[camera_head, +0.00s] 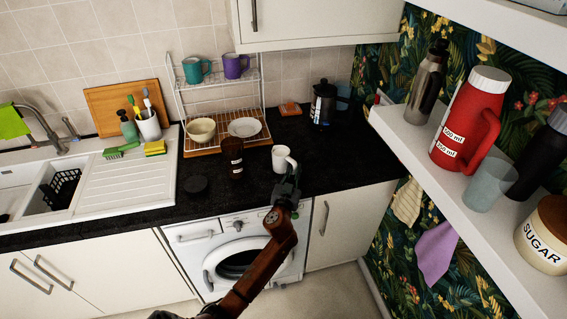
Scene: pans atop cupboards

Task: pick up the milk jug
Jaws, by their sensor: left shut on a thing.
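The milk jug (281,158) is the small white vessel near the front of the dark counter, in the middle of the head view. It looks upright. My left gripper (288,184) reaches it from the front, over the counter's front edge, and is shut on the milk jug. The fingertips and the lower part of the jug overlap, so the exact grip is partly hidden. I cannot tell whether the jug's base touches the counter. My right gripper is out of view.
A dark brown jar (231,157) stands close to the jug's left. Behind is a dish rack (222,97) with mugs and bowls. A black coffee press (323,104) stands at the back right. A white shelf (405,140) with a red jug (468,120) juts in at right.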

